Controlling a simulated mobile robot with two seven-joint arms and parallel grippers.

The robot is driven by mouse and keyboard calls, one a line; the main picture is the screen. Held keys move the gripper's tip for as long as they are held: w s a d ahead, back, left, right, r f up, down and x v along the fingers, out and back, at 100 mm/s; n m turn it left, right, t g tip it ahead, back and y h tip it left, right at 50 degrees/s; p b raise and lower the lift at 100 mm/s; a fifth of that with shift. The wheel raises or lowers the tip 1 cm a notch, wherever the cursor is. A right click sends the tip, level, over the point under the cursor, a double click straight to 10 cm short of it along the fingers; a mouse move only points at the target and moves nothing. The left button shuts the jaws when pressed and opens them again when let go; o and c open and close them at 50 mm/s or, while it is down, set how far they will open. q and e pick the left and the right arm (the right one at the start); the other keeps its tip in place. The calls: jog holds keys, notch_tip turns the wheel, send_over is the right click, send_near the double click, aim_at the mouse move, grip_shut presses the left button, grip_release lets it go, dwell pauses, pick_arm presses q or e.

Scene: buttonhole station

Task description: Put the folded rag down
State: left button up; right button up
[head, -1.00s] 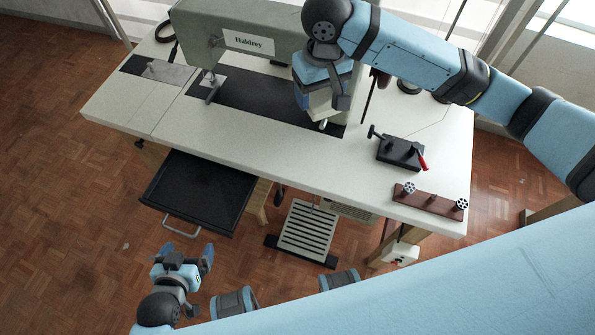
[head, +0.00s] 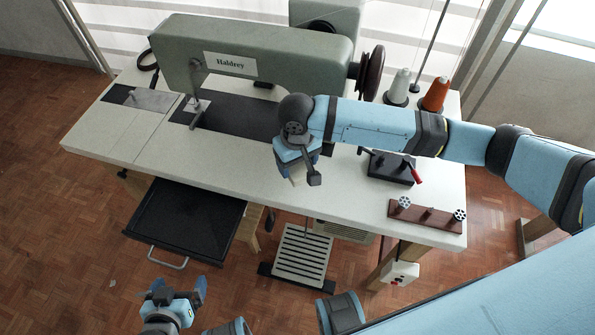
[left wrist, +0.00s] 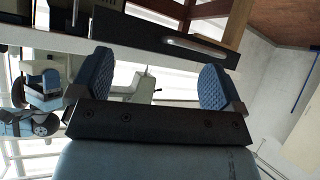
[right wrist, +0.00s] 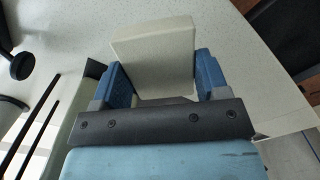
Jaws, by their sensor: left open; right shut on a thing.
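The folded rag is a cream, block-like pad (right wrist: 155,55) between the blue fingers of my right gripper (right wrist: 158,82) in the right wrist view. In the head view, my right gripper (head: 297,168) is over the front part of the white sewing table (head: 245,178), and only a small pale bit of the rag shows below it. I cannot tell whether the rag touches the tabletop. My left gripper (head: 178,290) is open and empty, low in front of the table near the drawer. Its spread fingers (left wrist: 155,85) also show in the left wrist view.
The green sewing machine (head: 270,48) stands behind my right gripper. To its right are a black block with a red-handled tool (head: 391,167), a brown bobbin rack (head: 427,216) and two thread spools (head: 436,95). A black drawer (head: 185,222) stands open below. The table's front left is clear.

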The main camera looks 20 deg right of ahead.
aim_at(298, 172)
notch_tip(298, 172, down, 4)
jog(key=shift+f, duration=0.1)
dwell(0.4)
jog(key=o, duration=1)
jog(key=shift+f, duration=0.1)
jog(key=shift+c, duration=0.2)
